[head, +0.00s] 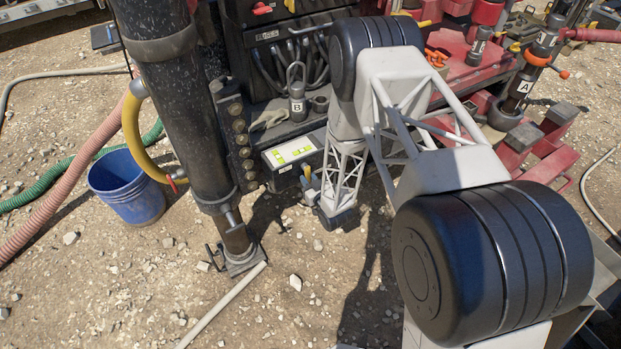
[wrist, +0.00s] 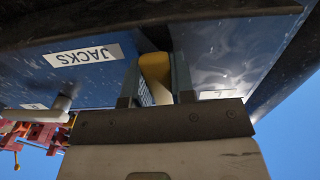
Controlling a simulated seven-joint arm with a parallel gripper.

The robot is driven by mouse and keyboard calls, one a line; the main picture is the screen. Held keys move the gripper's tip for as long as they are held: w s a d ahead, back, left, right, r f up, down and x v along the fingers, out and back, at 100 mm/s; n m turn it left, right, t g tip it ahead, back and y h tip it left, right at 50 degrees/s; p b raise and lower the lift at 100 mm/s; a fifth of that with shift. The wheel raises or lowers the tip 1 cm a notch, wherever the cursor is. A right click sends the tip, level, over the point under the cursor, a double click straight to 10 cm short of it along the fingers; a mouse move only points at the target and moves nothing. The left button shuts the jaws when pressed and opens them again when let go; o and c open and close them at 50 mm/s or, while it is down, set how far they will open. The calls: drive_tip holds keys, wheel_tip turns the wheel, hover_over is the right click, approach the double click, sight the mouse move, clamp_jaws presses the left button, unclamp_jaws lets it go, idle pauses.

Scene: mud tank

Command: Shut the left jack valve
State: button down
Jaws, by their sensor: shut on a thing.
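The left jack valve shows in the wrist view as a lever with a yellow grip (wrist: 155,68), below a blue-grey panel marked JACKS (wrist: 83,56), which reads upside down. My gripper (wrist: 157,84) is shut on this yellow grip, one finger on each side. A small label (wrist: 220,94) to the right seems to read L. In the head view my gripper (head: 311,189) is low under the panel box (head: 291,150), and a bit of yellow (head: 307,170) shows there. The rest of the lever and its pivot are hidden.
A second, grey lever (wrist: 60,104) hangs to the left in the wrist view. In the head view a thick black jack leg (head: 180,95) with a yellow hose (head: 137,135) stands left of the box, beside a blue bucket (head: 126,186). Gravel ground lies open below.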

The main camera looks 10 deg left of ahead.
drive_tip(key=shift+s+a+m, duration=0.1)
drive_tip(key=shift+m, duration=0.3)
drive_tip(key=c, duration=1)
unclamp_jaws()
drive_tip(key=shift+o, duration=0.2)
drive_tip(key=shift+s, duration=0.1)
drive_tip(key=v, duration=0.7)
drive_tip(key=shift+s+d, duration=0.25)
drive_tip(key=shift+d, duration=0.05)
